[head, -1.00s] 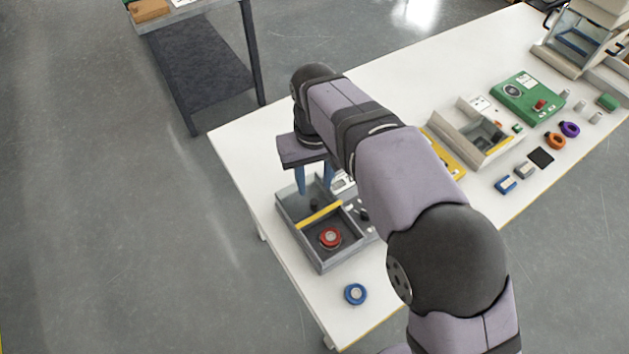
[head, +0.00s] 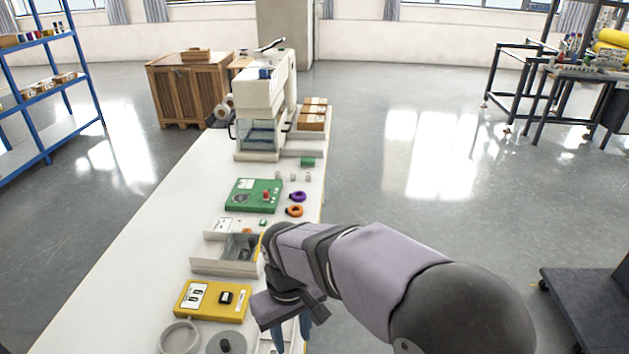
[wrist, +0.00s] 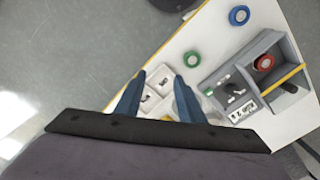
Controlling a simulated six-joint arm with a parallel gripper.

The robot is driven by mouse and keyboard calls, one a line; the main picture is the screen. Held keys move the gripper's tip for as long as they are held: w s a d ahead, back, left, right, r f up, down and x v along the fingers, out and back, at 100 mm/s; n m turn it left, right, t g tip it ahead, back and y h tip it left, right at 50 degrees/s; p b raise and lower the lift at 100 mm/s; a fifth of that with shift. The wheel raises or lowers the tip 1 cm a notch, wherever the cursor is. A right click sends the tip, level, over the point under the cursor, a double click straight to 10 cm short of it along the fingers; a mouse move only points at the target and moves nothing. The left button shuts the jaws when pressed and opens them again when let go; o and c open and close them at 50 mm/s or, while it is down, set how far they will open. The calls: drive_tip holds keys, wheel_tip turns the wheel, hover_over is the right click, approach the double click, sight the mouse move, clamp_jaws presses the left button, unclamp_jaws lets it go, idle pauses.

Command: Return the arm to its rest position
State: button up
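My gripper (head: 292,335) is at the table's right edge in the head view, pointing down with its blue fingers partly cut off by the frame. In the wrist view my gripper (wrist: 157,92) has its two blue fingers apart, with nothing seen held between them. A white compartmented holder (wrist: 160,88) shows below and between the fingers, apparently on the table. My arm stretches in from the lower right of the head view and hides part of the table.
The white table (head: 130,240) carries a yellow device (head: 212,300), an open grey box (head: 225,266), a green device (head: 253,196) and a white machine (head: 265,110).

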drive_tip(key=s+d+f+m, duration=0.2)
drive_tip(key=s+d+m, duration=0.1)
drive_tip(key=d, duration=0.8)
drive_tip(key=s+d+f+m, duration=0.1)
drive_tip(key=s+d+m, duration=0.3)
drive_tip(key=d, duration=0.8)
drive_tip(key=shift+s+f, duration=0.35)
drive_tip(key=shift+s, duration=0.55)
